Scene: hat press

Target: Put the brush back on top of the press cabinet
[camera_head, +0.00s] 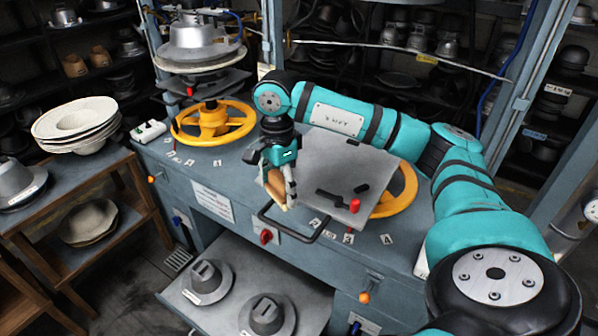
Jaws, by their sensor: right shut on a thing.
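My right gripper (279,188) reaches in on a teal arm from the right. It is shut on the brush (274,186), whose tan, wooden-looking body shows between the fingers, partly hidden by them. The gripper and brush are over the front part of the blue-grey press cabinet (212,172), near its front edge. I cannot tell whether the brush touches the top. My left gripper is not in view.
Yellow handwheels (213,122) flank the middle of the cabinet top. A grey plate (345,165) with a dark handle bar and red knob is right of the gripper. Below, an open drawer (225,255) holds metal hat forms. A wooden shelf (75,180) with hats stands left.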

